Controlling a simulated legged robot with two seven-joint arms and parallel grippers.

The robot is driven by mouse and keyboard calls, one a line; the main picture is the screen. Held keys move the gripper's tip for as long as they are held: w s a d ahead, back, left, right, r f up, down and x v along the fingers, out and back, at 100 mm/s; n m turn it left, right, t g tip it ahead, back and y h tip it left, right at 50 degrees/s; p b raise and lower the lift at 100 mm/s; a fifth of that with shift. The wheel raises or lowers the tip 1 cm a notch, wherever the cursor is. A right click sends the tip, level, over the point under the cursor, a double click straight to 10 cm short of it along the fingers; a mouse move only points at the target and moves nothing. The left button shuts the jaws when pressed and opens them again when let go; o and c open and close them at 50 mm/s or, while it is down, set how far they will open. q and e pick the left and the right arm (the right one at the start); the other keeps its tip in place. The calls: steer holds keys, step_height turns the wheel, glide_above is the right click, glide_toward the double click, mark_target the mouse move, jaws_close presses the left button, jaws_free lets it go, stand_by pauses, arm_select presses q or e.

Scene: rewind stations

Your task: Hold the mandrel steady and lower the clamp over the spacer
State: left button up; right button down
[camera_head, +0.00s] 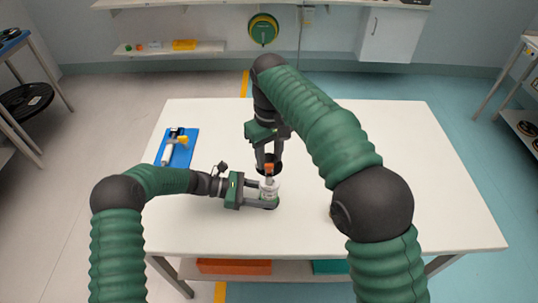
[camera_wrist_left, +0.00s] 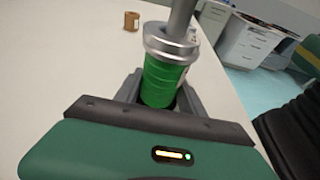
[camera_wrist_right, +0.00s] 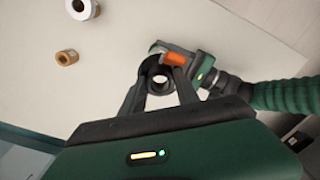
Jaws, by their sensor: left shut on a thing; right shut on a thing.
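My left gripper (camera_head: 268,199) is shut on the mandrel (camera_wrist_left: 165,78), a green cylinder with a silver flange and a grey rod rising from it. The mandrel stands upright close over the table in the left wrist view. My right gripper (camera_wrist_right: 158,88) is shut on the clamp (camera_wrist_right: 145,68), a black ring with an orange lever (camera_wrist_right: 173,59). In the head view the lever (camera_head: 268,168) appears just above the mandrel's top. I cannot tell whether the rod passes through the ring. I cannot make out the spacer for certain.
A blue mat (camera_head: 187,158) with a white and yellow tool lies at the table's left. A white roll (camera_wrist_right: 82,8) and a brown roll (camera_wrist_right: 67,57) stand on the white table (camera_head: 400,125), apart from the grippers. The table's right part is largely clear beneath my right arm.

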steer(key=shift+f, duration=3.65)
steer(key=c, duration=0.8)
jaws_free()
step_height(320, 180, up, 12)
steer(key=shift+f, duration=0.1)
arm_select(q)
steer(key=o, duration=1.1)
steer(key=shift+c, duration=0.2)
